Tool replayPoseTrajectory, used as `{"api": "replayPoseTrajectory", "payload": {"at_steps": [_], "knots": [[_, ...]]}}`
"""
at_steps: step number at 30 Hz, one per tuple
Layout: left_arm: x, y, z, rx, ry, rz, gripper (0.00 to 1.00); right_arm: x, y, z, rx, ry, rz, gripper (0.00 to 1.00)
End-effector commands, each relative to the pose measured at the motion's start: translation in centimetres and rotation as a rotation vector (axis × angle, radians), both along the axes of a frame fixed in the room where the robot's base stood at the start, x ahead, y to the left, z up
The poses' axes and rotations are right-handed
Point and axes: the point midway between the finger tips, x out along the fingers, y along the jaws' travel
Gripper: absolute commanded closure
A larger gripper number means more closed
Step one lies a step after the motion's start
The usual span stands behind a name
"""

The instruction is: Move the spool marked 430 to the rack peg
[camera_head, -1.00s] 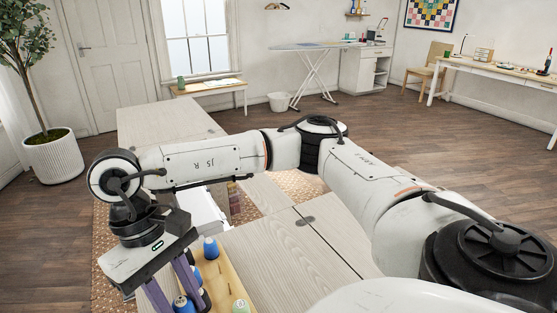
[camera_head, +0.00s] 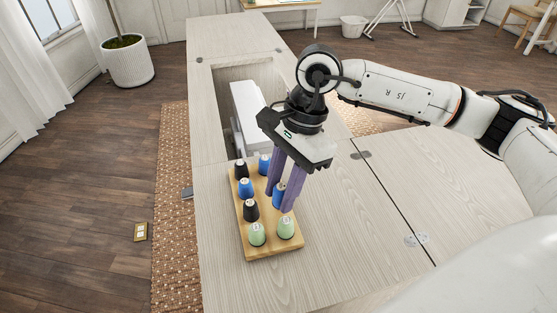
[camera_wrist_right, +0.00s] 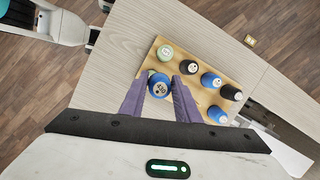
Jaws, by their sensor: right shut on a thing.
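A wooden rack board (camera_head: 275,251) on the cabinet top carries black, blue and light green spools in two rows. My right gripper (camera_head: 279,201) points down over its right row. It is shut on a blue spool (camera_head: 279,194), which also shows between the fingers in the right wrist view (camera_wrist_right: 158,86). Its top label there seems to read 430. I cannot tell whether its base is clear of the board. Another blue spool (camera_head: 264,164) stands at the far end of that row. The rack pegs are hidden by spools and fingers. My left gripper is not in view.
Black spools (camera_head: 251,210), a blue spool (camera_head: 246,188) and light green spools (camera_head: 286,228) stand close around the held spool. A cabinet opening with a white machine (camera_head: 247,108) lies behind the rack.

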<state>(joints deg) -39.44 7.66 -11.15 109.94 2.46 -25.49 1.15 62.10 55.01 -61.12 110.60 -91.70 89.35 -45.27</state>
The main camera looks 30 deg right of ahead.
Motion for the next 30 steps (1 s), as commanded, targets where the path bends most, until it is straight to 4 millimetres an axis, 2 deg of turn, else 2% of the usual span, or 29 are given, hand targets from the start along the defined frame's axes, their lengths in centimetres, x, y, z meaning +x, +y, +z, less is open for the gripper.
{"api": "replayPoseTrajectory", "payload": {"at_steps": [6,21,25,30], "knots": [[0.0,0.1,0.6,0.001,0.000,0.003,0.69,1.2,-0.2,0.3,0.001,0.001,-0.484,0.92],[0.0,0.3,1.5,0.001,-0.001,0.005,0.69,4.1,-1.3,1.3,0.003,0.002,-1.518,0.92],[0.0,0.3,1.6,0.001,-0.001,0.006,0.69,4.6,-1.7,1.5,0.004,0.003,-1.693,0.92],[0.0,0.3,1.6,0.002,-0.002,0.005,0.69,4.8,-2.0,1.5,0.003,0.002,-1.801,0.92]]}}
